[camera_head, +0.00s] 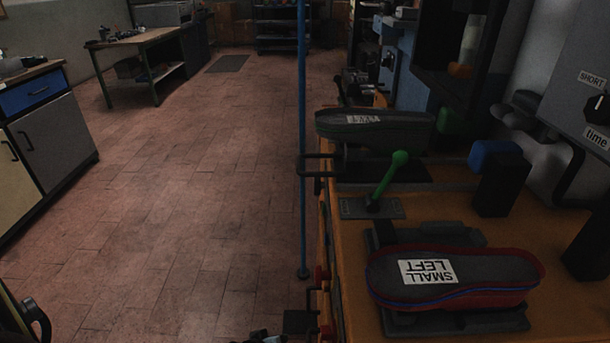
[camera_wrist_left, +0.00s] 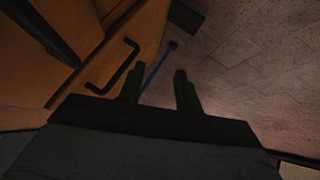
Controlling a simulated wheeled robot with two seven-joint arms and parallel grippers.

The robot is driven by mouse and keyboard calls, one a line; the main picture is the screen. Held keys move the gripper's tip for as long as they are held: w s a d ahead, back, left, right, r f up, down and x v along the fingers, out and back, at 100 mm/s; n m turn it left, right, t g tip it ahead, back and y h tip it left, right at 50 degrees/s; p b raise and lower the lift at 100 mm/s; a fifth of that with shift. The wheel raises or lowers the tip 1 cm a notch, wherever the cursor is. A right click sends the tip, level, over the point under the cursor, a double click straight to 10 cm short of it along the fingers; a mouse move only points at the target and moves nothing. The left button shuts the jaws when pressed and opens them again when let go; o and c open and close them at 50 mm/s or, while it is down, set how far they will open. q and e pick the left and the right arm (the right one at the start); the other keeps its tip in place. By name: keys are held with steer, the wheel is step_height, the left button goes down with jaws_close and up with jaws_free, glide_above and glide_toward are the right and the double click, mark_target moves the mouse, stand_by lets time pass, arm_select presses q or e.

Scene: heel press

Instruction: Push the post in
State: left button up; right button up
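My left gripper (camera_wrist_left: 157,84) shows in the left wrist view, with its two dark fingers apart and nothing seen between them but the background. A thin blue upright post (camera_head: 302,140) stands along the left side of the orange workbench in the head view, with its foot low near the floor. The blue post (camera_wrist_left: 157,70) also shows beyond the gap between the fingers in the left wrist view, apart from them as far as I can tell. A black bar handle (camera_wrist_left: 118,72) sticks out from the orange side. My right gripper is not seen.
A sole labelled SMALL LEFT (camera_head: 460,279) lies on a holder on the orange bench (camera_head: 570,315). Behind it are a green-knobbed lever (camera_head: 388,181), another dark sole (camera_head: 400,132) and a blue-capped block (camera_head: 495,185). The tiled floor (camera_head: 190,200) at left is free.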

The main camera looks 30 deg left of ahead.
arm_select(q)
steer(key=w+a+r+n+t+b, duration=0.25)
steer(key=w+r+n+t, duration=0.3)
steer(key=w+r, duration=0.75)
steer(key=n+t+y+b, duration=0.25)
steer(key=n+t, duration=0.25)
steer(key=n, duration=0.3)
glide_toward(299, 162)
steer(key=shift+n, duration=0.25)
steer(key=shift+w+a+r+b, duration=0.2)
steer(key=shift+w+b, duration=0.45)
steer(key=shift+w, duration=1)
steer(key=shift+w+a+f+b, duration=0.1)
steer(key=shift+w+a+b, duration=0.35)
steer(key=shift+w, duration=1.15)
steer(key=shift+w+a+r+b, duration=0.1)
steer(key=shift+w+b, duration=0.7)
steer(key=shift+w, duration=0.85)
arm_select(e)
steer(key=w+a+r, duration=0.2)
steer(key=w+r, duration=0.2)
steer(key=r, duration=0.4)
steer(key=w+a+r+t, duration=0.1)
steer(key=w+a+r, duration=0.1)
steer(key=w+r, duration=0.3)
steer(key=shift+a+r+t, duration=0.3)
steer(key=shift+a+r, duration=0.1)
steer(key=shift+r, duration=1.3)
